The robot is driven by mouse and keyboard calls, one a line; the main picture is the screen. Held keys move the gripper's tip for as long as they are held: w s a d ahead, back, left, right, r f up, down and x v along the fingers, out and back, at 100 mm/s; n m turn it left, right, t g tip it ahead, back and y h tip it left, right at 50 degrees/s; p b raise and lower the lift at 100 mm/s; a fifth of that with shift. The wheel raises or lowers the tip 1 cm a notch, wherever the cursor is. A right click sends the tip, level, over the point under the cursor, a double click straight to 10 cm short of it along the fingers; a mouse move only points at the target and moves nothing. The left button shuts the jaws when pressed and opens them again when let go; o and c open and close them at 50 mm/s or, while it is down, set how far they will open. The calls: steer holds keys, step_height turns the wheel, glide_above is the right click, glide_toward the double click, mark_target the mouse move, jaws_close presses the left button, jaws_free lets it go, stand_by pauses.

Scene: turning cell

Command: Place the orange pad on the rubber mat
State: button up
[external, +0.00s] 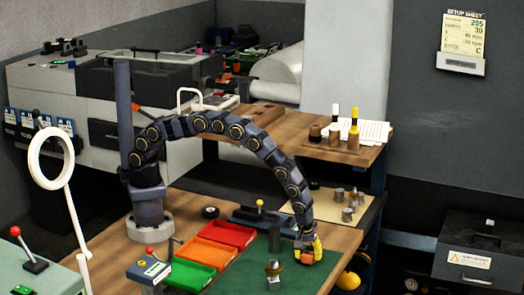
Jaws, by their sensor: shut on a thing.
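My gripper (309,249) is low at the right side of the green mat (244,283), near the table's right edge, pointing down. It is shut on a small orange piece, which looks like the orange pad (305,258). The fingers partly hide the pad, and it is too small to tell whether it touches the mat. The green mat lies flat on the wooden table and looks like the rubber mat. A dark cylinder (275,240) and a grey metal part (273,274) stand on the mat, left of my gripper.
Red (228,233), orange (206,252) and green (189,275) trays lie left of the mat. A dark fixture with a yellow-knobbed lever (260,212) stands behind it. Several metal parts (347,214) stand on a board behind my gripper. The mat's front is clear.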

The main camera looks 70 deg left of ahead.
steer(key=shift+f, duration=0.25)
steer(key=o, duration=0.9)
